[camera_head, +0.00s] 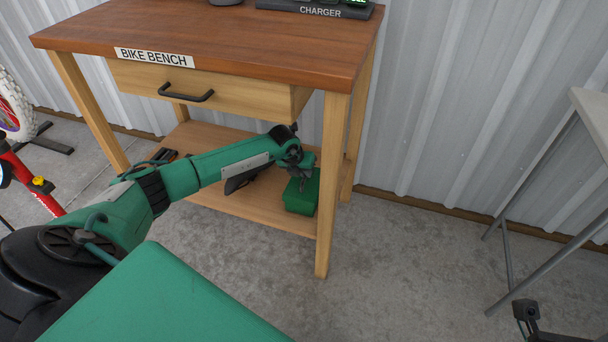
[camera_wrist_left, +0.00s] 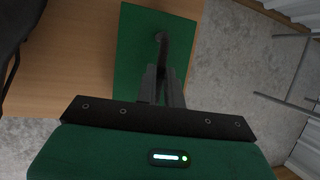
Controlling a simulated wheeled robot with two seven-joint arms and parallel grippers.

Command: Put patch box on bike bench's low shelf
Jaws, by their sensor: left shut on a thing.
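The green patch box (camera_head: 301,196) is at the right end of the bike bench's low shelf (camera_head: 262,213), just left of the front right leg. I cannot tell whether it rests on the shelf or is just above it. My left gripper (camera_head: 301,178) reaches in under the drawer from the left and is shut on the box from above. In the left wrist view the box (camera_wrist_left: 139,75) shows as a green panel with a dark handle (camera_wrist_left: 162,50) at the fingertips of my left gripper (camera_wrist_left: 162,85). My right gripper does not show clearly.
The bike bench's wooden top (camera_head: 210,38) and its drawer (camera_head: 200,82) are close above my left arm. A dark object (camera_head: 240,182) lies on the shelf behind my forearm. A grey metal-legged table (camera_head: 592,110) stands at the right, with clear concrete floor between.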

